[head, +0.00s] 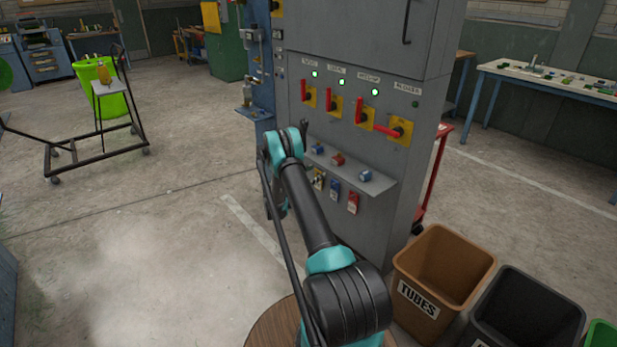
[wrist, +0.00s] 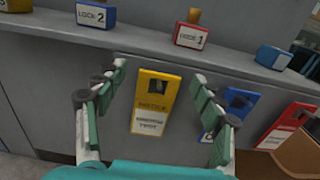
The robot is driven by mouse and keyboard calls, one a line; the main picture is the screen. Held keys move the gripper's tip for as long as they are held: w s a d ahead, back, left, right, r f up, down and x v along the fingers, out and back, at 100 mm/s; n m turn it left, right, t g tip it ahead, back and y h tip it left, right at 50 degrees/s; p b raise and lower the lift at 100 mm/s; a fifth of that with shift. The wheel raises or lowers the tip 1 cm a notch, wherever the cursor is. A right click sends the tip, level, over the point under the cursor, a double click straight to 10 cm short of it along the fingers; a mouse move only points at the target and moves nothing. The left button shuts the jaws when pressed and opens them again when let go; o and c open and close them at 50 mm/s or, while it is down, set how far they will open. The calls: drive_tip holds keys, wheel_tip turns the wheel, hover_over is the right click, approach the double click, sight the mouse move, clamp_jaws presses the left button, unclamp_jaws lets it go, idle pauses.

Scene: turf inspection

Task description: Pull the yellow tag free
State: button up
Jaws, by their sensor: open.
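The yellow tag (wrist: 157,90) hangs upright on the grey cabinet face below a ledge. It has a dark hole near its top and a white lower label. In the wrist view my gripper (wrist: 157,78) is open, with one finger on each side of the tag and visible gaps between. I cannot tell how far its tips are from the panel. In the head view the yellow tag (head: 319,178) is small, beside my arm; my fingers are not clear there.
A blue tag (wrist: 240,101) and a red tag (wrist: 287,125) hang to the right. The ledge (wrist: 150,36) above carries a blue lock (wrist: 95,14), a red lock (wrist: 192,35) and another blue one (wrist: 272,57). A brown TUBES bin (head: 445,268) stands at the cabinet's right.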

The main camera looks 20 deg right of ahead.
drive_tip(key=shift+w+d, duration=0.1)
drive_tip(key=shift+d, duration=0.25)
drive_tip(key=shift+c, duration=0.3)
drive_tip(key=c, duration=1.2)
drive_tip(key=shift+r, duration=0.1)
drive_tip(key=shift+r, duration=0.4)
drive_tip(key=shift+a, duration=0.2)
drive_tip(key=shift+s+a, duration=0.2)
drive_tip(key=shift+a, duration=0.15)
drive_tip(key=shift+s+a, duration=0.2)
drive_tip(key=shift+a, duration=0.4)
drive_tip(key=shift+s+a, duration=0.15)
drive_tip(key=shift+a, duration=0.2)
